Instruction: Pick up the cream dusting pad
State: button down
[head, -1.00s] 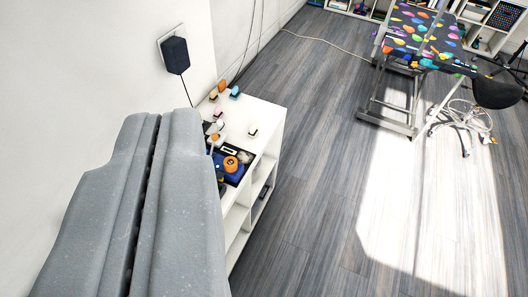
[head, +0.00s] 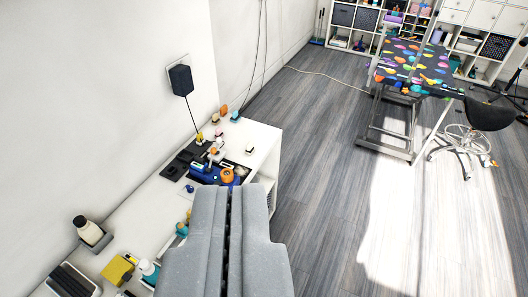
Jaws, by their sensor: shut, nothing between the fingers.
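My gripper (head: 231,190) fills the lower middle of the head view. Its two thick grey fingers lie side by side with a thin dark seam between them, shut and empty. A small pale block with a dark part (head: 249,150) stands on the white counter (head: 262,135) near its right edge, beyond and slightly right of the fingertips. It looks like the cream dusting pad, but it is too small to be sure. It stands apart from my gripper. The fingers hide part of the counter.
Similar small orange (head: 223,110), teal (head: 235,116) and yellow (head: 199,138) blocks stand on the counter. A blue tool with an orange round part (head: 227,175) lies near the fingertips. A bottle (head: 82,227) stands near left. Open floor lies right, before a patterned table (head: 410,65).

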aim_at(250, 150)
jog(key=z, duration=0.05)
jog(key=i, duration=1)
jog(key=u, duration=0.05)
